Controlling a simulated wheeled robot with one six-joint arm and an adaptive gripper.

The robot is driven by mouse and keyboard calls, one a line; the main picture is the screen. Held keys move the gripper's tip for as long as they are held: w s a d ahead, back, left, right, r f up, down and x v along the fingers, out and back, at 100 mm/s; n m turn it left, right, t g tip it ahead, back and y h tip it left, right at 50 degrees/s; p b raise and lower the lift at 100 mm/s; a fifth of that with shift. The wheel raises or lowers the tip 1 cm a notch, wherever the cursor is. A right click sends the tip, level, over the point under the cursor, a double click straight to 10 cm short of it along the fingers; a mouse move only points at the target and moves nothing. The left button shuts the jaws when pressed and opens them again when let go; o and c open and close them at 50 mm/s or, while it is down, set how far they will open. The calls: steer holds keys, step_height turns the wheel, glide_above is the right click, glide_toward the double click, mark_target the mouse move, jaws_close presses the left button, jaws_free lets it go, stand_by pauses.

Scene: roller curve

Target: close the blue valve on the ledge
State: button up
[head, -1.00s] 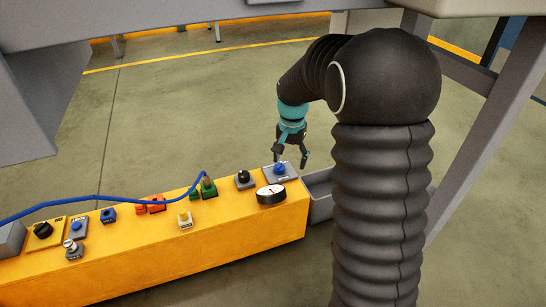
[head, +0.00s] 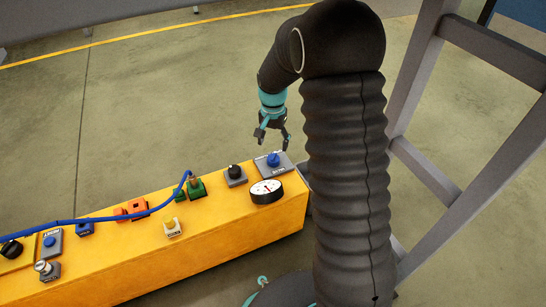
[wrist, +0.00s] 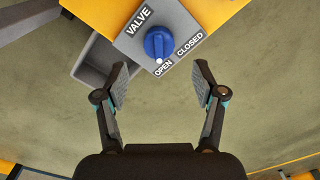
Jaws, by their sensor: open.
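The blue valve (head: 273,159) is a round knob on a grey plate (head: 284,168) at the right end of the yellow ledge (head: 235,229). In the wrist view the blue valve (wrist: 158,42) sits at the upper middle, on a plate marked VALVE, OPEN and CLOSED. The white dot on the knob is by the OPEN label. My gripper (head: 273,140) is open and empty, above and just behind the valve in the head view. In the wrist view my gripper (wrist: 160,85) has its fingers spread below the valve, apart from it.
A round white gauge (head: 266,189) and a black knob (head: 235,173) stand close to the valve. A blue cable (head: 120,214) runs to a green block (head: 196,189) on the ledge. A grey bin (wrist: 98,62) lies beside the ledge's end. Open floor lies behind.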

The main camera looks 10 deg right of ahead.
mark_target(273, 156)
step_height(273, 156, down, 7)
steer(key=shift+r+b, duration=0.1)
steer(key=shift+b, duration=0.35)
steer(key=shift+c, duration=0.2)
steer(key=c, duration=1.1)
